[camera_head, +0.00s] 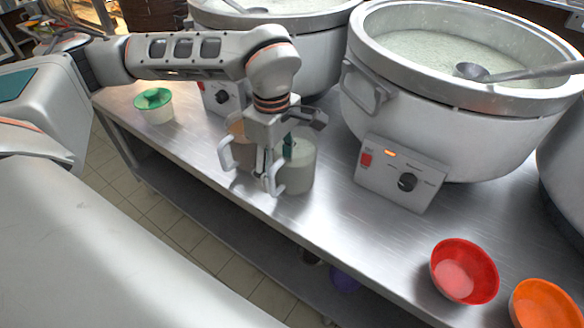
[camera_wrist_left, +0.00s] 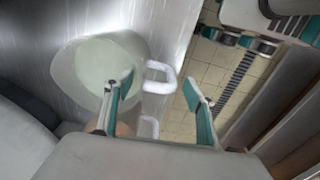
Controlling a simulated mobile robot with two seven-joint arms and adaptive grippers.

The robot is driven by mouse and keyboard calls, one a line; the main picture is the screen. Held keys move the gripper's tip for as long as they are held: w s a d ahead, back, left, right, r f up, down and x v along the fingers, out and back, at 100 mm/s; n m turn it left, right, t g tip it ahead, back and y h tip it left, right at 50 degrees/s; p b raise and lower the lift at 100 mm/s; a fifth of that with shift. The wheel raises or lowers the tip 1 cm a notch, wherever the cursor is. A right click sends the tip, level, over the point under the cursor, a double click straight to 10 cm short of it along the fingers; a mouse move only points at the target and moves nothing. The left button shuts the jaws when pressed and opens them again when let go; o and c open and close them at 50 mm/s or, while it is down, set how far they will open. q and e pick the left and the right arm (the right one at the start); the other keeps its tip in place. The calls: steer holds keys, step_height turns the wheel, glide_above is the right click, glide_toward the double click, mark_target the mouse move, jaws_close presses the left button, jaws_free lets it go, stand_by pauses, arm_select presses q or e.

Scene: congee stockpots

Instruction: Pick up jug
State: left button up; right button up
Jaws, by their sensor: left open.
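A pale grey-green jug (camera_head: 299,168) with a white handle (camera_head: 273,173) stands on the steel counter. A brownish jug (camera_head: 240,140) with a white handle stands just left of it, partly hidden by my gripper. My left gripper (camera_head: 279,156) is open at the pale jug, over its handle side. In the left wrist view, the pale jug (camera_wrist_left: 98,72) shows from above. Its handle (camera_wrist_left: 160,78) appears between the two spread fingers of my left gripper (camera_wrist_left: 158,92); contact cannot be told. A second white handle (camera_wrist_left: 149,127) shows below, mostly hidden. My right gripper is not in view.
Large congee stockpots (camera_head: 425,125) with ladles fill the back of the counter (camera_head: 325,222). A green-lidded container (camera_head: 155,108) stands at the left. A red bowl (camera_head: 464,271) and an orange bowl (camera_head: 545,306) sit at the front right. A lower shelf runs underneath.

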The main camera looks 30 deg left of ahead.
arm_select(q)
steer(key=shift+f, duration=0.8)
jaws_close()
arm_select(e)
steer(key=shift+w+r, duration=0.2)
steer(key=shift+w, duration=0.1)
arm_select(q)
steer(key=shift+w+r, duration=0.1)
steer(key=shift+r, duration=0.05)
steer(key=shift+r, duration=0.1)
